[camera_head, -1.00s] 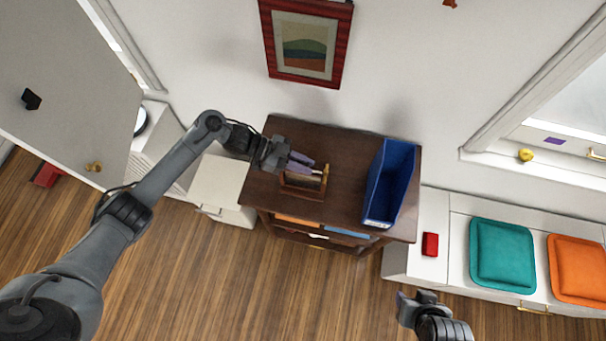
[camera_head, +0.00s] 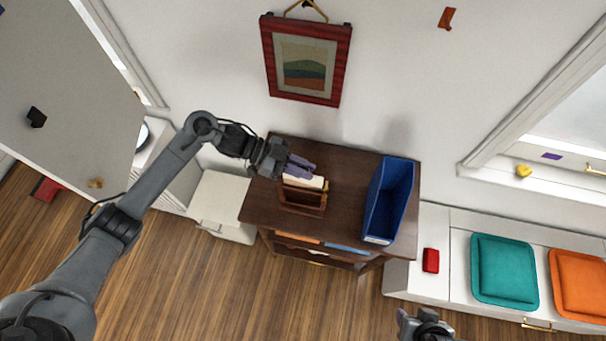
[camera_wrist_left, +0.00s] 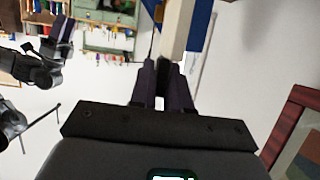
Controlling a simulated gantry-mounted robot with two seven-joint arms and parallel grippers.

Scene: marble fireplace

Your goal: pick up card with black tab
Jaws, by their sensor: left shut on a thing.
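My left gripper (camera_head: 308,168) is over the dark wooden cabinet, its purple-grey fingers shut on a cream card (camera_head: 304,182). The card shows below the fingers, just above a small brown wooden card box (camera_head: 302,200). In the left wrist view the left gripper (camera_wrist_left: 164,98) has its dark fingers close together, with the cream card (camera_wrist_left: 176,32) extending beyond them. A thin dark strip shows beside the card; I cannot tell whether it is a black tab. My right gripper (camera_head: 424,318) is at the bottom edge, partly cut off and away from the card.
A tall blue bin (camera_head: 388,205) stands on the cabinet (camera_head: 342,165), right of the card box. A framed picture (camera_head: 304,60) hangs on the wall behind. A white bench with a red object (camera_head: 431,260) and a teal cushion (camera_head: 504,270) is at the right.

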